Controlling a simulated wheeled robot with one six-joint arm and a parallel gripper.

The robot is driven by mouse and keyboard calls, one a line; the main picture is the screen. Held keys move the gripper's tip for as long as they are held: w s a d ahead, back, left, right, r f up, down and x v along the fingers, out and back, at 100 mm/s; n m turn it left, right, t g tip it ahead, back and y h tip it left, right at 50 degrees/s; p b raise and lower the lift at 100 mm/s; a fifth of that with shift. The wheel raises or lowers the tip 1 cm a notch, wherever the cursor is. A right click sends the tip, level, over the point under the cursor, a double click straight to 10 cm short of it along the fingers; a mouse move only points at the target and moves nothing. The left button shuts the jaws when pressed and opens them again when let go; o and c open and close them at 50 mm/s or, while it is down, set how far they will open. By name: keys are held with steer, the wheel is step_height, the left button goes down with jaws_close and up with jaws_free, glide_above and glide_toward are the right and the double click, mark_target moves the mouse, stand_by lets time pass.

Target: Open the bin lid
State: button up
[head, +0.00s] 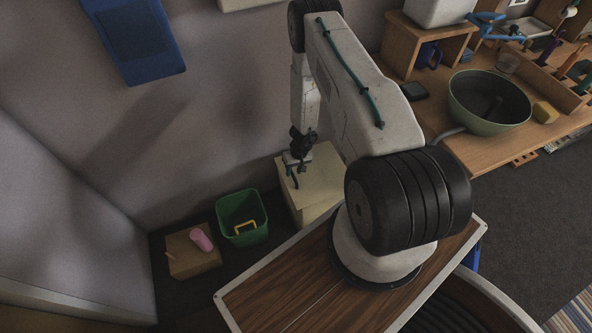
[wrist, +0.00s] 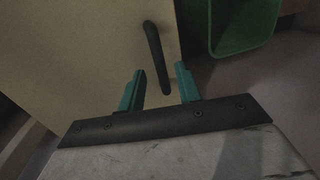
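The cream box-shaped bin (head: 322,172) stands on the floor against the wall, and its lid looks shut. In the wrist view its pale face (wrist: 85,50) fills the upper left, with a dark bar handle (wrist: 154,45) near its right edge. My gripper (head: 291,176) is over the bin's left part in the head view. In the wrist view my gripper (wrist: 158,80) is open, with its teal fingers apart. The handle's near end appears between the fingers, but I cannot tell whether they touch it. The handle is not clear in the head view.
A green tub (head: 233,207) with a yellow handle stands left of the bin; it also shows in the wrist view (wrist: 240,30). A cardboard-coloured box (head: 188,262) with a pink item (head: 201,239) is further left. A wooden workbench (head: 455,150) with a green bowl (head: 470,115) is at right.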

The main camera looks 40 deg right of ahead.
steer(key=shift+f, duration=0.3)
